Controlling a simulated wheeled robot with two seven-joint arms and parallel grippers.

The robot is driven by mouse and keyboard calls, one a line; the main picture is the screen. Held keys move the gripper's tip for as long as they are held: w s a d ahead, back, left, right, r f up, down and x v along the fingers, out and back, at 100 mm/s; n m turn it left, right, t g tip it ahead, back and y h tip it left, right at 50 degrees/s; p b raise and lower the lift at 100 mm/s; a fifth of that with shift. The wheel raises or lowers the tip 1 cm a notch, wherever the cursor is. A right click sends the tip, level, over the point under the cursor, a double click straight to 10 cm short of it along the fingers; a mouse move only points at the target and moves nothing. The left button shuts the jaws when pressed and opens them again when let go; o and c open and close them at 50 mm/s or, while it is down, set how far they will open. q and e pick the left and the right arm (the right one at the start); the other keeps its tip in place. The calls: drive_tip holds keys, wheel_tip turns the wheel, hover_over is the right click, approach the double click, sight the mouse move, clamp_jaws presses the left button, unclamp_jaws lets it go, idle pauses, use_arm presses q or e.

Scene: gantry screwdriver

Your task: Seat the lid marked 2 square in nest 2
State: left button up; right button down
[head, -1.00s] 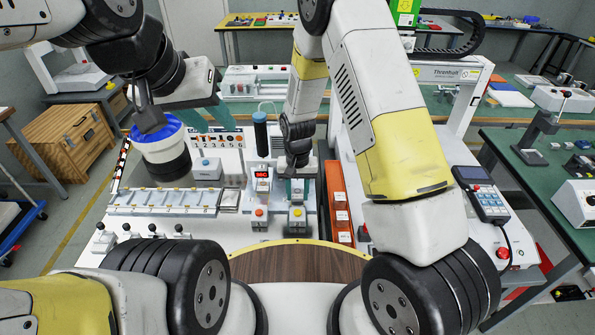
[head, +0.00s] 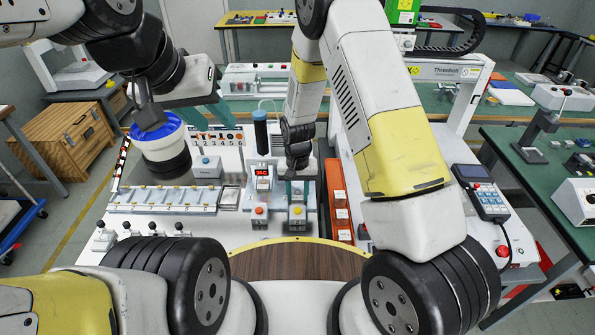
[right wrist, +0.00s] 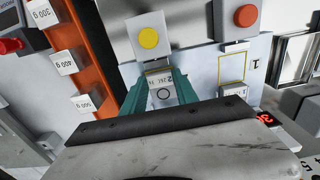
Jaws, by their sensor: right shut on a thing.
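The lid marked 2 (right wrist: 162,91) is a small light-grey block with a printed top and a dark ring. It sits between the teal fingers of my right gripper (right wrist: 160,88), which is shut on it. In the head view my right gripper (head: 297,188) is low over the right-hand station, behind the yellow button. Nest 2 is mostly hidden under the lid and fingers, so I cannot tell whether the lid touches it or lies square. My left gripper (head: 208,108) is at upper left, its teal fingers apart, away from the lid.
A yellow button (right wrist: 148,38) stands beside the lid, and a red-orange button (right wrist: 246,16) belongs to the station marked 1. An orange rack (head: 339,205) with weight-labelled blocks is close to the right. A white bucket with a blue rim (head: 163,155) stands at left.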

sight(298, 197)
drive_tip(key=c, duration=0.9)
unclamp_jaws()
drive_tip(key=shift+o, duration=0.2)
drive_tip(key=shift+r, duration=3.9)
